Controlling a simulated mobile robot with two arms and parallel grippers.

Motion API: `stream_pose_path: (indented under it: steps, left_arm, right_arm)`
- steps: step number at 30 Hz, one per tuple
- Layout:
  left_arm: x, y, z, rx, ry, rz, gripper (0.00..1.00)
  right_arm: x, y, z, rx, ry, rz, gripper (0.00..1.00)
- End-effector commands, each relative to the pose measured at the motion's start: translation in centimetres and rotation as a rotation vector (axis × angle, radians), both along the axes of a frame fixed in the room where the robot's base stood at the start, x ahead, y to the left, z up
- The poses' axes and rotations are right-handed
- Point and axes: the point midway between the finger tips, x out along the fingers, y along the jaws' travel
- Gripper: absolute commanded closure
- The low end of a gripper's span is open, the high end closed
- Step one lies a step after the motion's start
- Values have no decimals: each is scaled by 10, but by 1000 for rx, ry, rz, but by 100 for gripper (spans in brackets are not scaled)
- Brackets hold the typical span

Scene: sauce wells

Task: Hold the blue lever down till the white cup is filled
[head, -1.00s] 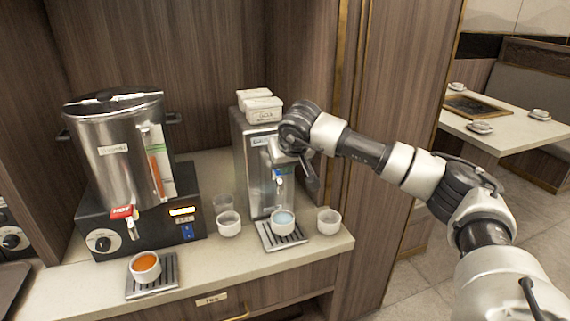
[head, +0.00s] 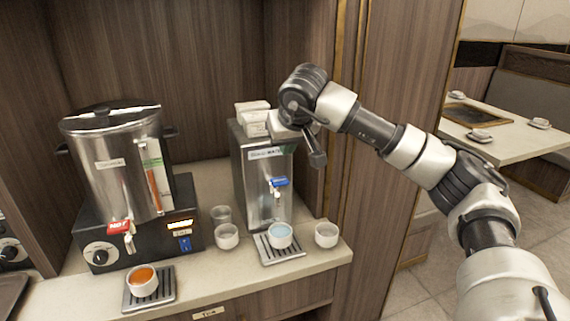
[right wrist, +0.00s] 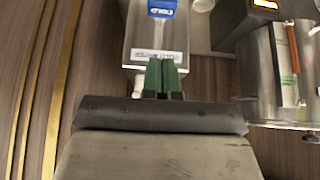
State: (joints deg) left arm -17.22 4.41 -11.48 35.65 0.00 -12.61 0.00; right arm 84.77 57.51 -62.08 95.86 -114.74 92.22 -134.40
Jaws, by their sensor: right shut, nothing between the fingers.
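The blue lever (head: 279,182) is on the front of the silver cold-water dispenser (head: 263,200); blue also shows at the top of the right wrist view (right wrist: 162,8). A white cup (head: 280,243) stands on the drip tray below the tap, with pale blue liquid close to its rim. My right gripper is above the lever, near the dispenser's top, apart from the lever. Its green fingers (right wrist: 163,77) are shut and empty in the right wrist view; in the head view they are mostly hidden. My left gripper is not in view.
A large urn (head: 112,170) with a red lever (head: 119,226) is at left. A cup of orange liquid (head: 143,283) sits before it. White containers (head: 252,120) top the dispenser.

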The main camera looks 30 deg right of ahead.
Motion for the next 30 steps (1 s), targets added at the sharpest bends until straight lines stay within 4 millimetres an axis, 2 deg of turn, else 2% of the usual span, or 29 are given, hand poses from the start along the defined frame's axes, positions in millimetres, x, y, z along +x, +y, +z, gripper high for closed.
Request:
stream_pose_path:
  steps: [3,9,26,28,30]
  left_arm:
    - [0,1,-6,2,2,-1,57]
    - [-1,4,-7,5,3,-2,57]
    - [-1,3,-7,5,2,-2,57]
    - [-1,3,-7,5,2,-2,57]
    - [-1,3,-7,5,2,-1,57]
  right_arm:
    - [-6,2,18,0,-3,2,100]
    - [-12,3,32,1,1,1,100]
    - [-12,3,33,1,1,1,100]
    - [-11,8,31,13,0,8,100]
    - [-8,21,22,58,-5,29,100]
